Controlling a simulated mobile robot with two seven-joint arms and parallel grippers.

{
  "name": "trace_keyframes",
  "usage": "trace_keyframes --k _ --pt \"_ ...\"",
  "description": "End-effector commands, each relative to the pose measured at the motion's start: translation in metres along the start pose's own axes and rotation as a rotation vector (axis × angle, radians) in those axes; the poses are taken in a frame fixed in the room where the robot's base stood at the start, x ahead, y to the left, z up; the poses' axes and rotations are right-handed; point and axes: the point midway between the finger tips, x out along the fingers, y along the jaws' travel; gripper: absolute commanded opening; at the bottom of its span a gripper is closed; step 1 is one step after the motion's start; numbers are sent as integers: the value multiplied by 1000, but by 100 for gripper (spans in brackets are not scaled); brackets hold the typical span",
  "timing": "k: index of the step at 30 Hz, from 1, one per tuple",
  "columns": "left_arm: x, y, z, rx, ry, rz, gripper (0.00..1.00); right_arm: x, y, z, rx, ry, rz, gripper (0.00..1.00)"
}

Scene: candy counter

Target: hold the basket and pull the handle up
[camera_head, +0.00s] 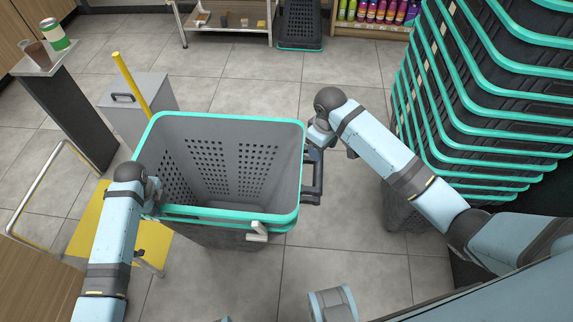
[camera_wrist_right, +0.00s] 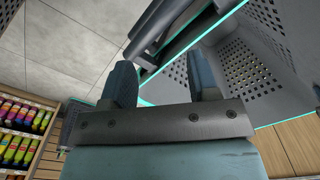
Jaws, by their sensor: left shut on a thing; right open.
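A grey basket (camera_head: 225,130) with a teal rim stands upright and empty in the middle of the head view. Its perforated inside shows at the upper right of the right wrist view (camera_wrist_right: 255,62). A dark handle bar (camera_head: 313,180) sticks out at the basket's right side; dark bars also show in the right wrist view (camera_wrist_right: 165,25). My left gripper (camera_head: 152,193) is shut on the basket's left rim; its fingertips are mostly hidden. My right gripper (camera_wrist_right: 163,82) is open, close to the right rim and handle, with nothing visibly clamped between its fingers.
Tall stacks of black baskets with teal rims (camera_head: 480,100) stand on the right, close to my right arm. A grey bin (camera_head: 140,100), a yellow pole (camera_head: 130,82) and a dark stand (camera_head: 68,110) are on the left. Tiled floor (camera_head: 340,265) is open in front of the basket.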

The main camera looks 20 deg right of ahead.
Motion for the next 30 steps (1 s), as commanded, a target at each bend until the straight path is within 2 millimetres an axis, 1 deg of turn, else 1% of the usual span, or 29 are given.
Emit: trace_keyframes --k 2,4,9,12,15,18,20,23,30 --pt "0 0 0 0 0 2 0 -2 0 1 77 14 -16 55" --pt "0 0 0 0 0 2 0 -5 0 3 190 32 -38 55" --pt "0 0 0 0 0 2 0 -12 5 10 535 69 -106 55" --pt "0 0 0 0 0 2 0 -15 9 15 708 80 -140 55" --pt "0 0 0 0 0 2 0 -16 12 19 826 85 -164 55" --pt "0 0 0 0 0 2 0 -14 13 21 886 85 -177 55" --pt "0 0 0 0 0 2 0 -10 13 20 899 84 -179 55" --pt "0 0 0 0 0 2 0 4 11 19 901 83 -178 55" --pt "0 0 0 0 0 2 0 51 6 11 898 82 -178 55"
